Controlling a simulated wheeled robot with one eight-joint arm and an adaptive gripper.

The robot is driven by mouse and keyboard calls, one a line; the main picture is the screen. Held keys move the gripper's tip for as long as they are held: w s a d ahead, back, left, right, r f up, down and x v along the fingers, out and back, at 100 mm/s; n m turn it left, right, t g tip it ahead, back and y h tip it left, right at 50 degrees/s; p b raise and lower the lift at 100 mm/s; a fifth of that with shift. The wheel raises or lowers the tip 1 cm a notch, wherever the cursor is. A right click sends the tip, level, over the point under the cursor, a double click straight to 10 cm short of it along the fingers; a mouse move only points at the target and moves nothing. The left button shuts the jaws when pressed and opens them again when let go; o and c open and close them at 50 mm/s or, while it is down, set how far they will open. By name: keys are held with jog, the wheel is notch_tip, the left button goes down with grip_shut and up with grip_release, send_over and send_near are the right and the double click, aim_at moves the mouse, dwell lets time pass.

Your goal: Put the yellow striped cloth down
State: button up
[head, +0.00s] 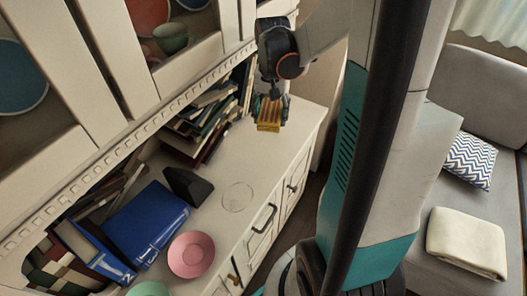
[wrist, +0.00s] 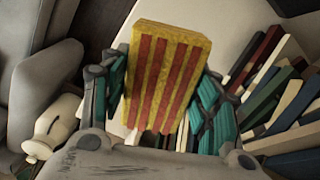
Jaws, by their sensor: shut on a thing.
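The yellow striped cloth (wrist: 165,80) is a block-like folded piece with red stripes, upright between the fingers in the wrist view. My gripper (wrist: 160,100) is shut on it, with teal finger pads on both sides. In the head view, the cloth (head: 270,113) hangs below my gripper (head: 271,98), near the far right end of the white cabinet top (head: 265,155). I cannot tell for sure whether the cloth touches the surface.
Books (head: 205,115) lean just left of my gripper. A clear round dish (head: 237,197), a pink plate (head: 191,254), a blue binder (head: 146,222) and a black wedge (head: 188,186) stand nearer. Shelves rise behind.

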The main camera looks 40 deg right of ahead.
aim_at(269, 161)
notch_tip(269, 161, down, 20)
jog(key=b, duration=0.7)
jog(key=shift+r, duration=0.15)
jog(key=o, duration=1.2)
notch_tip(269, 161, up, 12)
jog(key=p, duration=0.4)
jog(key=shift+r, duration=0.1)
